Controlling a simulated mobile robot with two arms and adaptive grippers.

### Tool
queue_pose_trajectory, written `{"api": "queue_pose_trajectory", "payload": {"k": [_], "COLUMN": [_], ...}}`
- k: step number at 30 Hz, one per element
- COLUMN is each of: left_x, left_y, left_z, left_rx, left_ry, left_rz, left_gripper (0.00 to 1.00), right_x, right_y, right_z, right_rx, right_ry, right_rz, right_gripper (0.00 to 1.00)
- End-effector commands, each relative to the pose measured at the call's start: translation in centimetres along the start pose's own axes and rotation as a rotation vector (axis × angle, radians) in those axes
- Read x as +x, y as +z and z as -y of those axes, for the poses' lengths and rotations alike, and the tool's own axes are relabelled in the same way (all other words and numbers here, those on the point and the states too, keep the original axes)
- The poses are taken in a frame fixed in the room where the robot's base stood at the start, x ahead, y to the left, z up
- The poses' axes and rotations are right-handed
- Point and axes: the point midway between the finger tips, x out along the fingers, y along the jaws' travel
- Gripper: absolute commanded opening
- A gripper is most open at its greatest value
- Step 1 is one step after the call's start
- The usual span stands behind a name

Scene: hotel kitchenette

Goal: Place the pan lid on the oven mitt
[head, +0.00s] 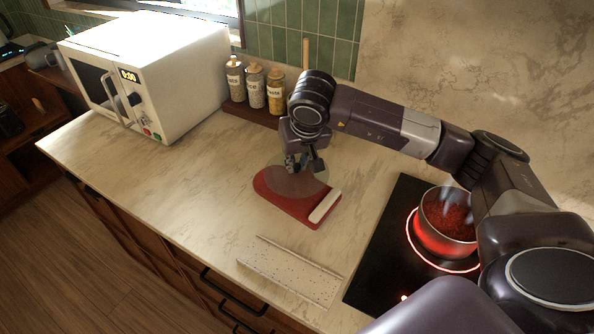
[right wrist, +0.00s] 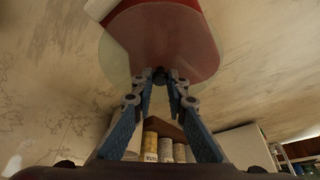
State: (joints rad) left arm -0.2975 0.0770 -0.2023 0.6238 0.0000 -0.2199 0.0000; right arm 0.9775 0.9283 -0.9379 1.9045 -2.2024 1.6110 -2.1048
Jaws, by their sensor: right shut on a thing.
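The red oven mitt (head: 272,190) with a cream cuff (head: 325,206) lies flat on the counter in the head view. The clear round pan lid (head: 312,185) is over the mitt, covering much of its red part and reaching past its edge. My right gripper (head: 305,166) points down above the mitt. In the right wrist view its fingers (right wrist: 162,78) are shut on the dark knob of the lid (right wrist: 112,68), and the red mitt (right wrist: 170,35) shows through the glass. I cannot tell whether the lid touches the mitt. My left gripper is not in view.
A pot (head: 447,217) with red contents sits on the glowing hob (head: 385,250) at right. A speckled pale slab (head: 290,272) lies near the front edge. Jars (head: 256,88) and a white microwave (head: 160,70) stand behind. The counter left of the mitt is clear.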

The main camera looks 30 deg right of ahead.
Motion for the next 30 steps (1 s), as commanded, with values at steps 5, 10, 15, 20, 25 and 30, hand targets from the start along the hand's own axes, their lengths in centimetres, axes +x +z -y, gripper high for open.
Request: {"api": "queue_pose_trajectory", "payload": {"k": [5,10,15,20,25,30], "left_x": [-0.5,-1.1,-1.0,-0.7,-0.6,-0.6], "left_y": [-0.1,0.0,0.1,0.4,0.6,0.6], "left_z": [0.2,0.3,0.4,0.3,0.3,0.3], "left_rx": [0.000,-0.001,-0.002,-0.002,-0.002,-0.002], "left_ry": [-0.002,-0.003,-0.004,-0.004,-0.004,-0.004], "left_rz": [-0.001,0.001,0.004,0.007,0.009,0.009], "left_gripper": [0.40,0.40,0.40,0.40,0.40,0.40], "right_x": [1.3,3.4,3.6,3.9,3.9,3.9], "right_y": [0.6,1.5,1.5,1.6,1.6,1.6], "right_z": [0.0,0.0,0.0,0.0,0.0,0.0], "right_rx": [0.000,0.000,0.000,0.000,0.000,0.000], "right_ry": [0.000,0.000,-0.001,-0.001,-0.001,0.000], "right_rz": [0.002,0.002,-0.002,-0.002,0.000,0.000], "right_gripper": [0.00,0.00,0.00,0.00,0.24,0.31]}}
